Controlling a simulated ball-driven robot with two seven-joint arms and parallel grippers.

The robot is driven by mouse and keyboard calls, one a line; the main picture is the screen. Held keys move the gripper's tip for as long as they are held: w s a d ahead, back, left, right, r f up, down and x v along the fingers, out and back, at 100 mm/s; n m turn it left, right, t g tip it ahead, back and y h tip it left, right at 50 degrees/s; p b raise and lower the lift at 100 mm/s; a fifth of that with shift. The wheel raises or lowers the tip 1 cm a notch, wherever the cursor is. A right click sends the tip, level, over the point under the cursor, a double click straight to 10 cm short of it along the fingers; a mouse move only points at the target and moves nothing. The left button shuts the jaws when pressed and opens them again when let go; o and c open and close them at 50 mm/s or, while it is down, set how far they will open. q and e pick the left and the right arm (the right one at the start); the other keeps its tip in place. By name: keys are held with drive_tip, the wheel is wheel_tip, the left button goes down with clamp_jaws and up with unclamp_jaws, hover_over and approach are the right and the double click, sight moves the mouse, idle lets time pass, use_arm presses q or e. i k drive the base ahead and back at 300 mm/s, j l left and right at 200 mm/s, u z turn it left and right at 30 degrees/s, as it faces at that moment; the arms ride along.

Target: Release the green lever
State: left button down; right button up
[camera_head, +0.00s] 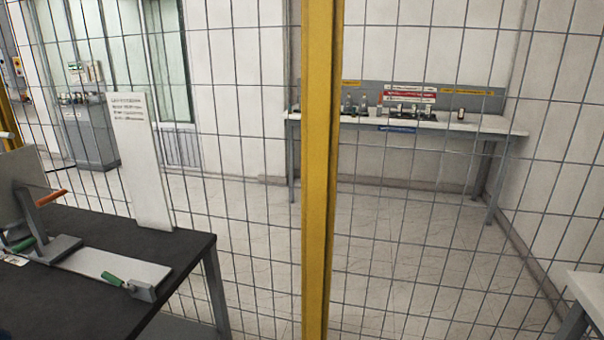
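Two green levers show in the head view, at the left on a dark table (75,305). One green lever (113,279) sits at the right end of a pale flat bar (105,264), by a small grey block (143,291). The other green lever (24,244) is at the left, beside a grey upright bracket (32,213). An orange lever (51,198) sticks out from that bracket. I cannot tell which green lever the task means. Neither of my grippers is in view.
A yellow post (320,170) and a wire mesh fence stand behind the table. A tall white panel with text (138,160) stands at the table's back edge. Beyond the fence are a white bench (460,125) and a grey cabinet (88,138). Another white table (590,290) is at the lower right.

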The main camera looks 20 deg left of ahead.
sight(131, 289)
drive_tip(key=i+l+u, duration=0.2)
drive_tip(key=u, duration=0.25)
drive_tip(key=i+l+u, duration=0.3)
drive_tip(key=u, duration=0.15)
drive_tip(key=i+l+u, duration=0.25)
drive_tip(key=l+u, duration=0.2)
drive_tip(key=i+l+u, duration=0.15)
drive_tip(key=l+u, duration=0.55)
drive_tip(key=l, duration=0.55)
